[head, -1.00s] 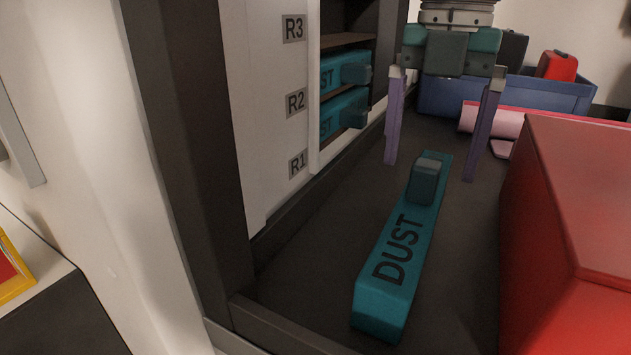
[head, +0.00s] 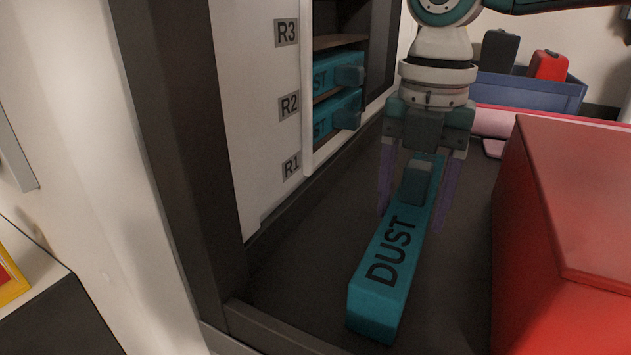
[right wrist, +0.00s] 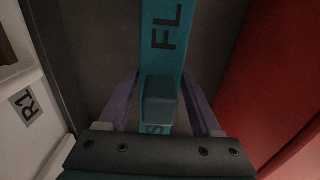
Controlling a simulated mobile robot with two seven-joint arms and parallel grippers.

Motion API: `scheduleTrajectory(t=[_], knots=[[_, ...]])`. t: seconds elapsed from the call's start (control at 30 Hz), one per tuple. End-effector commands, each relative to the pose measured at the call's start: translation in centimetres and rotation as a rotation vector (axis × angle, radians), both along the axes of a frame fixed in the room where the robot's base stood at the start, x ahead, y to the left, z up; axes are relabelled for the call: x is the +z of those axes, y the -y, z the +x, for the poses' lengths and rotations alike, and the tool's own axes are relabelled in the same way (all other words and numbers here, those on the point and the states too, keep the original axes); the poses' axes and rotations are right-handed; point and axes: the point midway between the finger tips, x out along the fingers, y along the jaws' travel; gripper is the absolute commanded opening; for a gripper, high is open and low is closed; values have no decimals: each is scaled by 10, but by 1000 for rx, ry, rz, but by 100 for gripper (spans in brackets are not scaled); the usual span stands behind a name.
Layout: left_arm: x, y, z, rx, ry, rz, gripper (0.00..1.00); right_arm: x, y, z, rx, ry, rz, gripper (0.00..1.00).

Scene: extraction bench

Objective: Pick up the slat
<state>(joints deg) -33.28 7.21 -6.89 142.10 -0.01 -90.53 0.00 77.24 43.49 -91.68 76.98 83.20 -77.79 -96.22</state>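The slat (head: 385,280) is a long teal bar marked DUST, lying on the dark bench floor with a grey-teal block handle (head: 416,182) standing on it. In the right wrist view the slat (right wrist: 163,55) runs up the middle, with letters "FL" on it, and its handle (right wrist: 160,101) is between the purple fingers. My right gripper (head: 415,215) is over the slat, its fingers apart, one on each side of the handle; the wrist view also shows the fingers (right wrist: 160,105) with gaps to the handle. My left gripper is not in view.
A white rack (head: 255,130) labelled R1, R2, R3 stands at left, holding teal slats (head: 335,115) at two levels. A red box (head: 570,220) stands close on the right. Behind are a blue crate (head: 530,92), a red canister (head: 549,66) and a pink roll (head: 492,121).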

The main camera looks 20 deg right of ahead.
Motion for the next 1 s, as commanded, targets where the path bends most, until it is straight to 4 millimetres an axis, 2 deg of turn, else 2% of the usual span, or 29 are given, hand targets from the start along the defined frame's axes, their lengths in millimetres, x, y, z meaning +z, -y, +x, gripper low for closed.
scheduleTrajectory(t=[0.07, 0.57, 0.83, 1.0], knots=[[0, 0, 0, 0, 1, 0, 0, 0, 0, 0, 0, 0, 0, 55], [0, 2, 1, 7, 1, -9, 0, 0, 0, 0, 0, 0, 0, 0], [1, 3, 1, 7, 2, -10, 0, 1, 0, 0, 0, 1, 1, 0], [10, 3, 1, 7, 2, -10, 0, 9, 0, 0, 0, 0, 0, 0]])
